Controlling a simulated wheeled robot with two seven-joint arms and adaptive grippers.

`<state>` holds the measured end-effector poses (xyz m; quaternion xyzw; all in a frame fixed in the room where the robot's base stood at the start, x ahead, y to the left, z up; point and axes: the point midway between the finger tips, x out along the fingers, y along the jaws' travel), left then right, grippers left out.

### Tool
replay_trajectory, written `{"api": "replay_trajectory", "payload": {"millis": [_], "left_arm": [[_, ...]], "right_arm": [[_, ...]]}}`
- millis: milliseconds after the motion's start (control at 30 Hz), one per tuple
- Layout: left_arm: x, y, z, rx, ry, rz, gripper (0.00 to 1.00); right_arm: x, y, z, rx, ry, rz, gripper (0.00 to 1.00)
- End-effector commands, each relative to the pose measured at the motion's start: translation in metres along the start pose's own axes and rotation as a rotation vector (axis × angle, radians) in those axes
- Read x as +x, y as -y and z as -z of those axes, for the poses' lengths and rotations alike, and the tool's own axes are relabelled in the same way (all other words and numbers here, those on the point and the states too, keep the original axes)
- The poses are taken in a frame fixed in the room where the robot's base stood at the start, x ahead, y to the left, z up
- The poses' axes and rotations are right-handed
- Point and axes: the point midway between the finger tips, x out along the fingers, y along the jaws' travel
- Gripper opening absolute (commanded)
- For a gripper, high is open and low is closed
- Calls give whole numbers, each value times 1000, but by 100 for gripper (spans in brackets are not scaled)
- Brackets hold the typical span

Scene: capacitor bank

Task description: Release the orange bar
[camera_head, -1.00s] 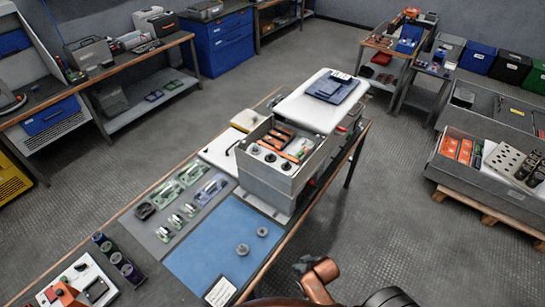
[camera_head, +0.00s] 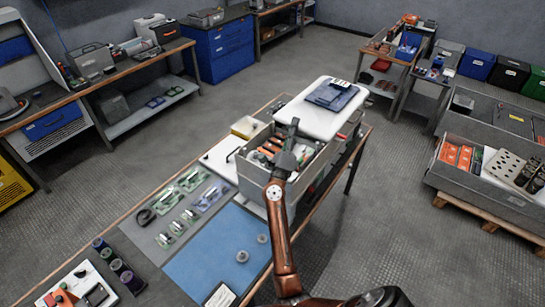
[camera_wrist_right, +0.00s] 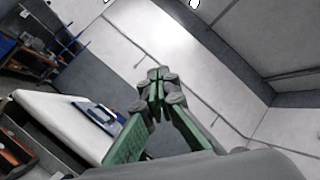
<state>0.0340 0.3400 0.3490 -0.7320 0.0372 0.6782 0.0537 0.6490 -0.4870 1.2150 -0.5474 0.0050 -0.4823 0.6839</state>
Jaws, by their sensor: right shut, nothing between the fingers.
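The grey open capacitor box (camera_head: 250,172) stands on the workbench with orange bars (camera_head: 270,144) and dark round capacitor tops inside. My right gripper (camera_head: 294,124) is over the right part of the box, fingers pointing up and away from me. In the right wrist view its green-sided fingers (camera_wrist_right: 158,84) meet at the tips, shut and empty. An orange piece (camera_wrist_right: 12,152) shows at the lower left of that view, apart from the fingers. My left gripper is not in view.
A white lid (camera_head: 318,112) with a blue folder (camera_head: 332,95) is just behind the box. A blue mat (camera_head: 215,255) with two grey round parts lies in front. Small packaged parts (camera_head: 190,180) lie left. Open floor surrounds the bench.

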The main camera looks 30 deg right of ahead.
Motion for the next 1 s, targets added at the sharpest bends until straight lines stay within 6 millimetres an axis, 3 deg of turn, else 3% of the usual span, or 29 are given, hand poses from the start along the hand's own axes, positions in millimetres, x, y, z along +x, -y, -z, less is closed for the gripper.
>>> {"api": "replay_trajectory", "payload": {"millis": [33, 100, 200, 267, 433, 533, 667, 1000], "left_arm": [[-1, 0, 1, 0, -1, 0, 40], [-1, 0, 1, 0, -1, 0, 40], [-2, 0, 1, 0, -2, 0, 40], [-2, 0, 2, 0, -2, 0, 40], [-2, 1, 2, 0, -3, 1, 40], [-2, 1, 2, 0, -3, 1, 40], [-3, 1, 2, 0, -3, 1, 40], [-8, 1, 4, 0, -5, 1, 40]], "right_arm": [[12, 2, 10, 145, -157, 4, 0], [13, -8, 28, 331, -380, -14, 0], [-7, -38, 34, 565, -687, -83, 0], [-26, -58, 25, 680, -850, -142, 0], [-83, -97, -24, 875, -1190, -324, 0], [-106, -105, -47, 921, -1297, -399, 0], [-117, -112, -57, 939, -1354, -441, 0], [-106, -151, -23, 936, -1356, -440, 0]]}}
